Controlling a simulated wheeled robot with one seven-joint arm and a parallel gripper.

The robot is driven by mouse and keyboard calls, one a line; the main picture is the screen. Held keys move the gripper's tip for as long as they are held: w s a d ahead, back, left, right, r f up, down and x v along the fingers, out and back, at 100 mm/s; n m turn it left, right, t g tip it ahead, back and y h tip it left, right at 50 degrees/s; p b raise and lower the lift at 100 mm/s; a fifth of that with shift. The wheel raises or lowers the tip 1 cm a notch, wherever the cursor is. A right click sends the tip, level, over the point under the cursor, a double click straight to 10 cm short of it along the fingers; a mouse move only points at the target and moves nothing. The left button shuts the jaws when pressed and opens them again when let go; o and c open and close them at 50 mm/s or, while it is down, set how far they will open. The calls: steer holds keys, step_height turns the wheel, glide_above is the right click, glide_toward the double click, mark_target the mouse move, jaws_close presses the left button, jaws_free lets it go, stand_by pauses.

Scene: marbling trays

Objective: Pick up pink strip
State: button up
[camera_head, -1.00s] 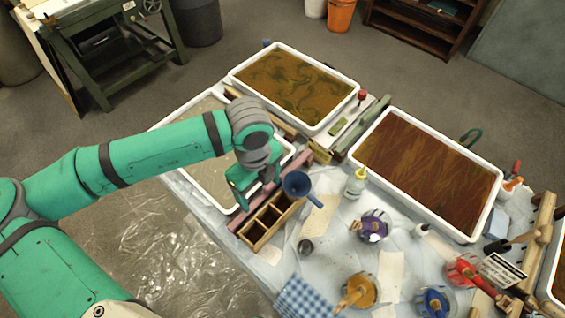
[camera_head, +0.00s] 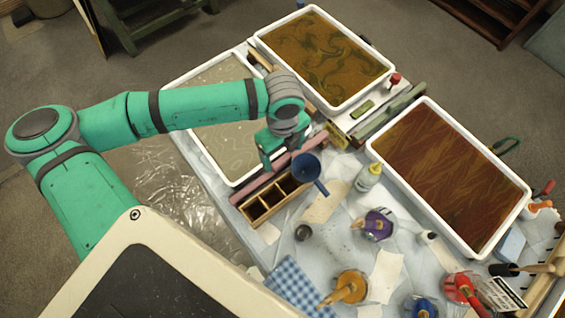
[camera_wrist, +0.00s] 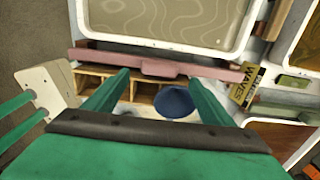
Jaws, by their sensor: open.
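The pink strip (camera_wrist: 105,57) is a long, dull pink bar with a raised block at its middle, lying along the near edge of the pale tray in the wrist view. In the head view the strip (camera_head: 250,190) runs between that tray and a wooden box, partly hidden by my gripper (camera_head: 276,157). In the wrist view my gripper (camera_wrist: 158,78) is open and empty, its two green fingers pointing at the strip, one on each side of the raised block. I cannot tell its height above the strip.
The wooden compartment box (camera_head: 262,208) and blue funnel (camera_head: 307,168) sit just in front of the strip. The pale tray (camera_head: 232,182) lies behind it. A yellow "WAVES" block (camera_wrist: 246,87) is near its right end. Bottles and paint jars (camera_head: 378,224) crowd the right.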

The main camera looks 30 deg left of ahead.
mark_target(281, 160)
steer(key=f, duration=0.3)
steer(key=shift+a+f, duration=0.25)
steer(key=shift+f, duration=0.05)
steer(key=shift+d+f, duration=0.1)
steer(key=shift+f, duration=0.35)
steer(key=c, duration=1.1)
steer(key=shift+o, duration=0.2)
steer(key=shift+r, duration=0.1)
